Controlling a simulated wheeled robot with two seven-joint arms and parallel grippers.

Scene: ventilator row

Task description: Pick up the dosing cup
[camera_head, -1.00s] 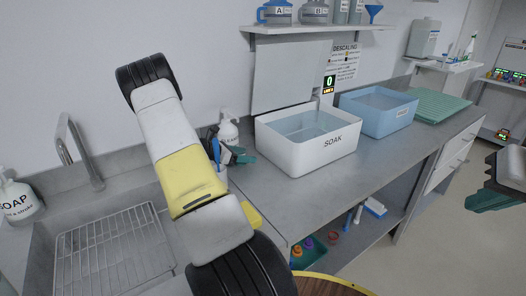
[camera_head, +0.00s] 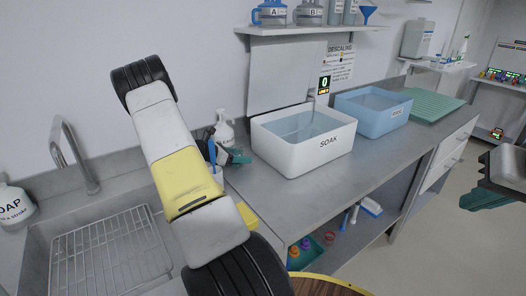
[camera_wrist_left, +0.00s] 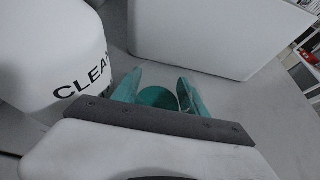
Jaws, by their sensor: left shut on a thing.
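My left gripper (camera_head: 236,156) reaches the counter beside the white soak tub, its teal fingers low behind my forearm. In the left wrist view, my left gripper (camera_wrist_left: 158,92) has a round green thing, which I take for the dosing cup (camera_wrist_left: 157,97), between its fingers. It is shut on it. The cup is small and partly hidden by the gripper body, and I cannot make it out in the head view. I cannot tell whether it touches the counter. My right gripper (camera_head: 488,198) is at the right edge, away from the counter; its fingertips are unclear.
A white bottle (camera_head: 224,130) stands behind my left gripper; a white container marked CLEAN (camera_wrist_left: 55,60) is close in the wrist view. The SOAK tub (camera_head: 318,150) and a blue tub (camera_head: 385,118) stand to the right. A sink with a wire rack (camera_head: 110,250) lies left.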

